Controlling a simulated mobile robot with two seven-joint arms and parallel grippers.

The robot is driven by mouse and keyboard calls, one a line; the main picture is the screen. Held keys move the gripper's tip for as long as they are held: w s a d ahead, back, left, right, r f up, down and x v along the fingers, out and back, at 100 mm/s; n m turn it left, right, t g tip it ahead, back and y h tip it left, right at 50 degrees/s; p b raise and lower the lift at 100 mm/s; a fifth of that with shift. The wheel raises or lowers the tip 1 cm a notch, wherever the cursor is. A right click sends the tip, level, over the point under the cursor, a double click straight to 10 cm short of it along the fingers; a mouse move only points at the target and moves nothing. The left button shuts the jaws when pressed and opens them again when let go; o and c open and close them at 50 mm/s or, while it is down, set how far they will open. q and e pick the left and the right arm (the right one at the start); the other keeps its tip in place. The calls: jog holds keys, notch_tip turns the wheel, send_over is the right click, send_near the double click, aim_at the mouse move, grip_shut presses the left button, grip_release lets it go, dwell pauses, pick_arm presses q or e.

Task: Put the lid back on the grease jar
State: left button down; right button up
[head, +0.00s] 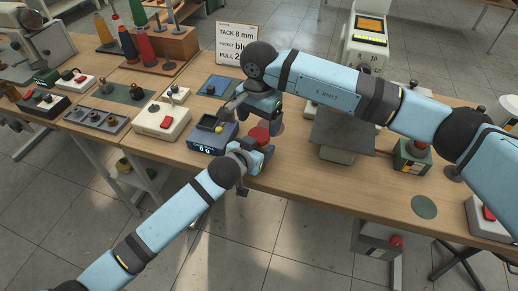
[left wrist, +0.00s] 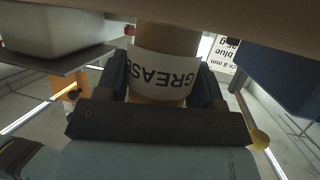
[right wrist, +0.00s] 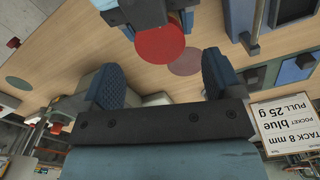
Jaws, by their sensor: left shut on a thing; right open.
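The grease jar (left wrist: 165,75), pale brown with a white GREASE label, stands between my left gripper's fingers (left wrist: 165,88). In the head view my left gripper (head: 260,151) is shut on it near the table's front edge. The red lid (head: 259,135) is on the jar's top; it also shows as a red disc in the right wrist view (right wrist: 160,44). I cannot tell how firmly it is seated. My right gripper (head: 268,112) is open and empty, just behind and above the jar. Its spread fingers show in the right wrist view (right wrist: 161,78), apart from the lid.
A dull reddish round patch (right wrist: 186,62) lies on the table beside the jar. A blue scale (head: 207,142) stands close to the left. A sign (head: 238,43) stands behind. A grey plate (head: 343,133) is to the right. Bare tabletop (head: 290,165) lies between jar and plate.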

jog(key=shift+o, duration=0.5)
jog(key=shift+r, duration=0.1)
jog(key=shift+o, duration=0.9)
notch_tip(320, 180, up, 12)
pick_arm(q)
jog(key=shift+c, duration=0.8)
grip_release()
jog(key=p+v, duration=0.2)
jog(key=v, duration=1.1)
jog(key=shift+s+r, duration=0.2)
jog(key=shift+s, duration=0.15)
pick_arm(e)
jog(key=shift+r, duration=0.9)
pick_arm(q)
jog(key=shift+a, duration=0.15)
